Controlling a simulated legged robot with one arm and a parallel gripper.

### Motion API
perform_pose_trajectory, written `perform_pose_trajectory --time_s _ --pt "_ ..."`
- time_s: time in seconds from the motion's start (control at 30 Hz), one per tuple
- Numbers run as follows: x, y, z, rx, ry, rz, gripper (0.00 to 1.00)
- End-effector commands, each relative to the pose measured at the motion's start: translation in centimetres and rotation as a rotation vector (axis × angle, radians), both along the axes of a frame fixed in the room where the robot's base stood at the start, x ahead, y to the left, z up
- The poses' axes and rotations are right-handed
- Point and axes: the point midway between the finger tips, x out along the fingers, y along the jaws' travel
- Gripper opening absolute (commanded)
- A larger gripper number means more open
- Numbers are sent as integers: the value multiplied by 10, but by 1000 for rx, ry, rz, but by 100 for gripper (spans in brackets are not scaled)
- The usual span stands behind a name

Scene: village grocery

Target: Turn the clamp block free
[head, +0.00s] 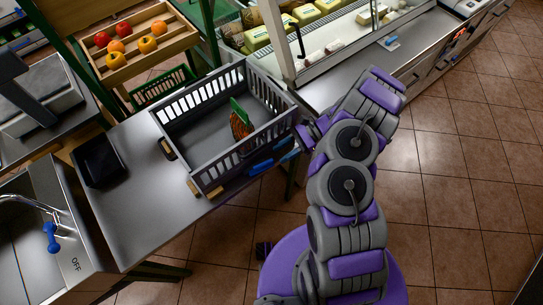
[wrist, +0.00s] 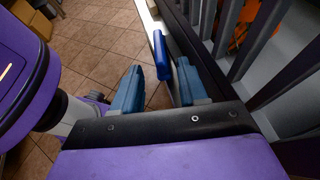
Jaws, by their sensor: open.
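A bright blue bar-shaped block (head: 260,167), which I take to be the clamp block, sits at the near long side of the grey slatted crate (head: 205,118). In the wrist view the blue block (wrist: 161,55) stands ahead of and between my fingertips, beside the crate's slatted wall (wrist: 222,35). My gripper (head: 287,155) is open, just right of the block at the crate's outer side. In the wrist view my gripper (wrist: 158,76) has one dull blue finger on each side of the block's line. I cannot tell whether either finger touches it. The block's mounting is hidden.
The crate stands on a metal counter (head: 140,165) and holds an orange-and-green item (head: 240,122). Tan blocks (head: 168,149) show at its left end. A black tray (head: 97,160) and a sink (head: 30,240) are left. The glass display case (head: 325,40) is behind. Tiled floor lies right.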

Motion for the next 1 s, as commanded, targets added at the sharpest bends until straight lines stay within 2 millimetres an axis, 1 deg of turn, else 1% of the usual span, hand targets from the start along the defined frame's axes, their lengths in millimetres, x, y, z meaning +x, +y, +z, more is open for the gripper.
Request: perform_pose_trajectory --time_s 0.03,0.1,0.4,0.6,0.67,1.0 --pt "5 -11 5 -2 -2 -3 43" --pt "10 -24 11 -4 -2 -3 43" --pt "29 -73 32 -3 -3 -4 43" --pt "36 -90 38 -2 -1 -2 43" --pt "37 -93 40 -1 -1 -2 43" --pt "38 -96 42 2 1 0 43"
